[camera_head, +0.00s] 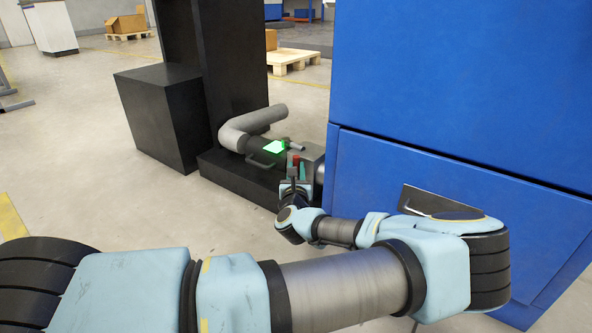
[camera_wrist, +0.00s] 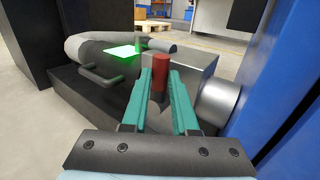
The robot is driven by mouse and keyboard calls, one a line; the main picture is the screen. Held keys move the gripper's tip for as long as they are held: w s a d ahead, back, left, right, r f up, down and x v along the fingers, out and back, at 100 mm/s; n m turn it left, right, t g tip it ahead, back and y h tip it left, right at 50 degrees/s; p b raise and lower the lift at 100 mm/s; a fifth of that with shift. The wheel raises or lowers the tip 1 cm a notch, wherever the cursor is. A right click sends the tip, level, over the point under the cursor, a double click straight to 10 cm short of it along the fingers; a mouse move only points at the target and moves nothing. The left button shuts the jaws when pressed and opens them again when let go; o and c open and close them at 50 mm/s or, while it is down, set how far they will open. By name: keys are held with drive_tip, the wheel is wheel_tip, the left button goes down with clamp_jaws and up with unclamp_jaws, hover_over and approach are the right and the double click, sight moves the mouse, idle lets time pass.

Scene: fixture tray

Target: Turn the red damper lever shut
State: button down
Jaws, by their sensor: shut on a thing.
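The red damper lever (camera_wrist: 160,68) shows in the wrist view as an upright red cylinder on a darker lower part. It stands between the two teal fingers of my gripper (camera_wrist: 160,95), which are shut on it. In the head view the lever's red top (camera_head: 296,160) rises just above my gripper (camera_head: 294,182). A grey box-shaped housing (camera_wrist: 192,78) is right behind the lever. The lever's lower end and pivot are hidden by the fingers and the gripper body.
A bright green patch (camera_head: 274,147) lies beside a thick bent grey pipe (camera_head: 250,122). A dark handle (camera_wrist: 100,80) is left of the lever. A large blue cabinet (camera_head: 460,90) stands close on the right. A black block and column (camera_head: 160,115) stand at left. Open floor lies at far left.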

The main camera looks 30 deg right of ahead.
drive_tip(key=shift+d+f, duration=0.1)
drive_tip(key=shift+f, duration=0.1)
drive_tip(key=c, duration=1)
unclamp_jaws()
drive_tip(key=shift+r, duration=0.1)
drive_tip(key=p+v, duration=0.4)
drive_tip(key=v, duration=0.7)
drive_tip(key=shift+w, duration=0.15)
